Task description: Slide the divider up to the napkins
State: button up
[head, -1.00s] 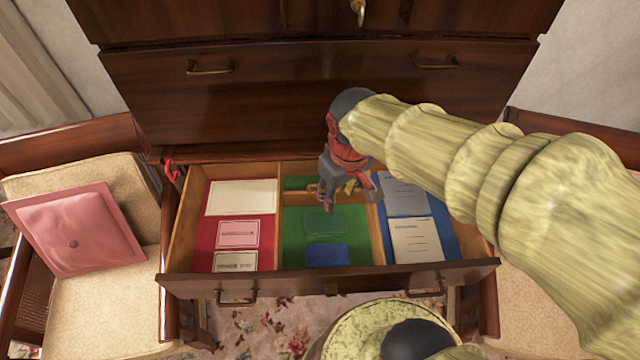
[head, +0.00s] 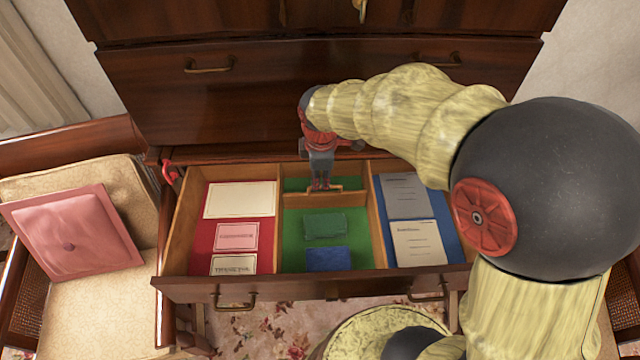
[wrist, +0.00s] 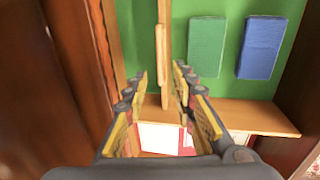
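The divider (head: 346,196) is a thin light-wood crosspiece in the green-lined middle compartment of the open drawer, towards the back. It also shows upright in the wrist view (wrist: 164,40). The napkins are a green folded one (head: 325,226) and a blue folded one (head: 327,259), in front of the divider with a strip of bare green between. They also show in the wrist view, green (wrist: 206,46) and blue (wrist: 261,47). My gripper (head: 321,188) is down at the divider. In the wrist view its open fingers (wrist: 161,78) stand either side of the divider; contact is unclear.
The drawer (head: 300,287) has fixed wooden walls between compartments. The red left compartment holds cards (head: 238,236); the blue right one holds booklets (head: 417,243). The cabinet front (head: 250,110) rises close behind my gripper. A chair with a pink cushion (head: 72,232) stands left.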

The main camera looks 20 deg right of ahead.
aim_at(320, 195)
jog(key=shift+w+d+f+b, duration=0.1)
jog(key=shift+w+f+b, duration=0.15)
jog(key=shift+f, duration=0.75)
jog(key=shift+w+f+b, duration=0.1)
jog(key=shift+f+b, duration=0.2)
jog(key=shift+f, duration=0.65)
grip_shut()
jog(key=shift+s, duration=0.1)
